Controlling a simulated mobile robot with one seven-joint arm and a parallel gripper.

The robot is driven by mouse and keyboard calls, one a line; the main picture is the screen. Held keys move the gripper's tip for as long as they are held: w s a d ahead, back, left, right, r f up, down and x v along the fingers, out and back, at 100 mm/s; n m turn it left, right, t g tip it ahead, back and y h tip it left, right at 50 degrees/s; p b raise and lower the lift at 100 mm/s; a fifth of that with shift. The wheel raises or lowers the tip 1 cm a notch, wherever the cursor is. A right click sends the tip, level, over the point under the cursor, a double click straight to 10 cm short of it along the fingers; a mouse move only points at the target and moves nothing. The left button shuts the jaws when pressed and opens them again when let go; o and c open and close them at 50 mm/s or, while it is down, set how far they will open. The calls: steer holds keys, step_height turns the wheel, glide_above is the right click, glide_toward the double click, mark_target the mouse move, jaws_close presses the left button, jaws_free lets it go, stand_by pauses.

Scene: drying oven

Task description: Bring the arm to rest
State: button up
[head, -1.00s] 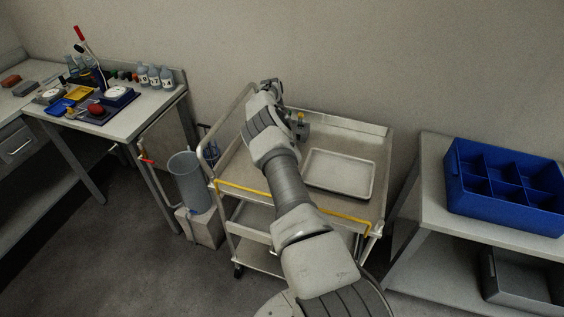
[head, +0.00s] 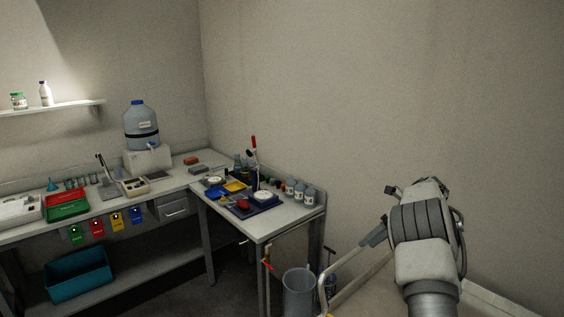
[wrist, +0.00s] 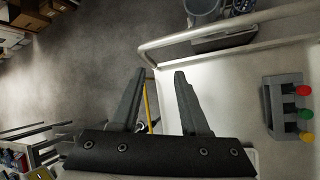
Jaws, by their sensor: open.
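My arm shows at the lower right of the head view, with its wrist above the trolley. In the wrist view my gripper (wrist: 160,73) has its two dark fingers spread apart, with nothing between them. The fingers are over the handle end of the trolley (wrist: 232,92), whose pale top shows behind and to the right of them. In the head view only the trolley's handle rail (head: 350,262) and a bit of its top show beside my arm. Whether the fingers touch the trolley cannot be told.
A grey holder (wrist: 284,106) with red, yellow and green tops stands on the trolley, right of my fingers. A grey bin (head: 299,293) stands on the floor by the bench (head: 276,222), which carries bottles and a blue tray. A blue water container (head: 141,126) stands farther back.

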steer(key=w+r+m+t+h, duration=0.1)
steer(key=w+r+m+t, duration=0.25)
steer(key=r, duration=0.65)
steer(key=w+r+m+t, duration=0.2)
steer(key=r+m+t, duration=0.25)
steer(key=r, duration=0.55)
steer(key=s+d+r+m+t+h, duration=0.1)
steer(key=s+r+m+t+h, duration=0.25)
steer(key=r+m, duration=0.35)
steer(key=s+d+r+m+t+h, duration=0.1)
steer(key=s+r+m+t+h, duration=0.2)
steer(key=r+m, duration=0.4)
steer(key=s+a+f+m+g+h, duration=0.1)
steer(key=s+f+m+g+h, duration=0.2)
steer(key=s+m, duration=0.9)
steer(key=s+a+f+m+g+y, duration=0.1)
steer(key=s+a+f+m+g, duration=0.1)
steer(key=s, duration=0.7)
steer(key=s+a+f+m+g+y, duration=0.1)
steer(key=s+a+f+m+g, duration=0.1)
steer(key=s+a+f+g, duration=0.2)
steer(key=s+a+f+m+g+y, duration=0.2)
steer(key=s+a+f, duration=0.5)
steer(key=s, duration=0.9)
steer(key=shift+a+f+g, duration=0.4)
steer(key=shift+f+g, duration=0.05)
steer(key=shift+f, duration=0.5)
